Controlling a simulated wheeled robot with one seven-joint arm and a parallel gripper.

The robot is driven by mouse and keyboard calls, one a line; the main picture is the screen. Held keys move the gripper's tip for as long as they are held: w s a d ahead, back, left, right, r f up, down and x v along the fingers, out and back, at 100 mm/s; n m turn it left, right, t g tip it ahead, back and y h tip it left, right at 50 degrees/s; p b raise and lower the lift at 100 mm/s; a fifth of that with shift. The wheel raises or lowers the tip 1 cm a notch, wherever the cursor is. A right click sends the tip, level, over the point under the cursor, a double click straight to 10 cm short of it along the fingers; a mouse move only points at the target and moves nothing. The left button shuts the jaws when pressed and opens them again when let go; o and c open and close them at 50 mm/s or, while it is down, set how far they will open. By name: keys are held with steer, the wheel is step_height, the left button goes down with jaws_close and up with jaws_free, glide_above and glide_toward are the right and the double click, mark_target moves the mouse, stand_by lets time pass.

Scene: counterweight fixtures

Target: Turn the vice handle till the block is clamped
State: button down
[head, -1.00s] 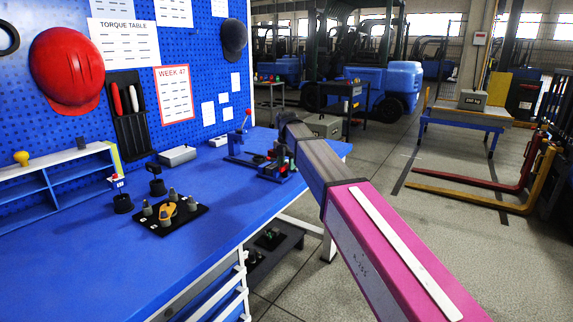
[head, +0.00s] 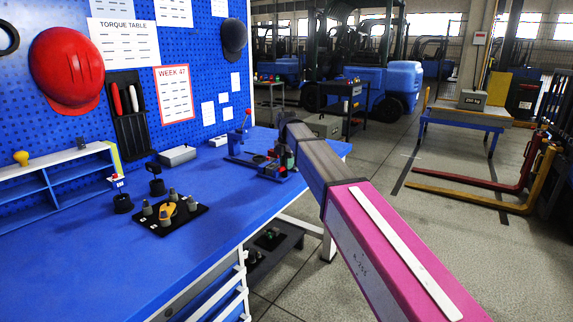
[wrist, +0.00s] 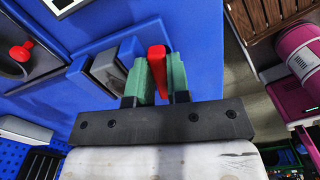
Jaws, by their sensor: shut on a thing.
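The blue vice (head: 272,170) stands near the right end of the blue bench, partly hidden by my arm. In the wrist view the vice (wrist: 78,72) shows left of my gripper, with a grey block (wrist: 106,68) between its blue jaws. I cannot tell whether both jaws touch the block. The red vice handle (wrist: 157,72) stands between the green pads of my gripper (wrist: 158,78). My gripper is shut on the handle. In the head view my gripper (head: 289,155) is at the right side of the vice, small and partly hidden.
A black tray with several knobs (head: 168,215) lies on the bench (head: 90,260). A grey box (head: 177,155) and a blue shelf (head: 60,172) stand along the pegboard. A tool with a red knob (wrist: 20,50) is left of the vice. Open floor lies right of the bench.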

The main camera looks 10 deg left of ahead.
steer(key=m, duration=0.5)
steer(key=shift+s+d, duration=0.25)
steer(key=m, duration=0.5)
steer(key=shift+s, duration=0.25)
steer(key=m, duration=0.4)
steer(key=shift+s, duration=0.25)
steer(key=m, duration=0.5)
steer(key=shift+s, duration=0.25)
steer(key=shift+a, duration=0.1)
steer(key=shift+s, duration=0.15)
steer(key=c, duration=1.1)
jaws_free()
